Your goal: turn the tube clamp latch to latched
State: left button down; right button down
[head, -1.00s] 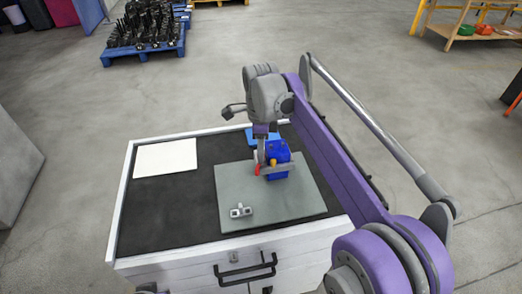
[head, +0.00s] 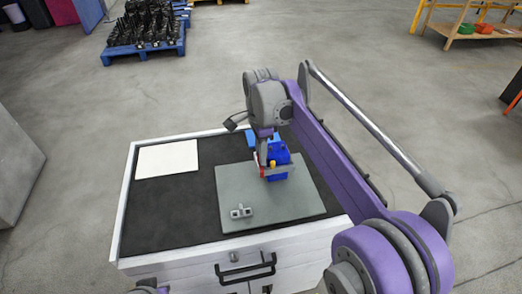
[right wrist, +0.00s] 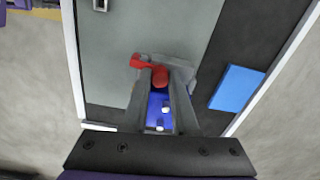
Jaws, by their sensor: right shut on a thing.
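The tube clamp shows in the head view as a blue body (head: 279,156) with a yellow knob and a grey bar in front, on a grey plate (head: 240,187). Its red latch (head: 262,170) is at the left end of the bar. In the right wrist view the red latch (right wrist: 143,62) reaches between the fingers, with the blue body (right wrist: 153,112) behind. My right gripper (head: 263,163) is shut on the red latch; the fingers (right wrist: 161,78) hide part of it. The exact latch angle is hard to read.
A small grey two-holed part (head: 241,211) lies on the plate's front left. A white sheet (head: 167,159) lies at the table's back left. A blue pad (right wrist: 237,88) lies behind the clamp. The black table top between has free room.

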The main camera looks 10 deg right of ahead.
jog(key=shift+n, duration=0.7)
jog(key=c, duration=1)
grip_release()
notch_tip(320, 180, up, 11)
jog(key=shift+f+p, duration=0.1)
jog(key=shift+p, duration=0.85)
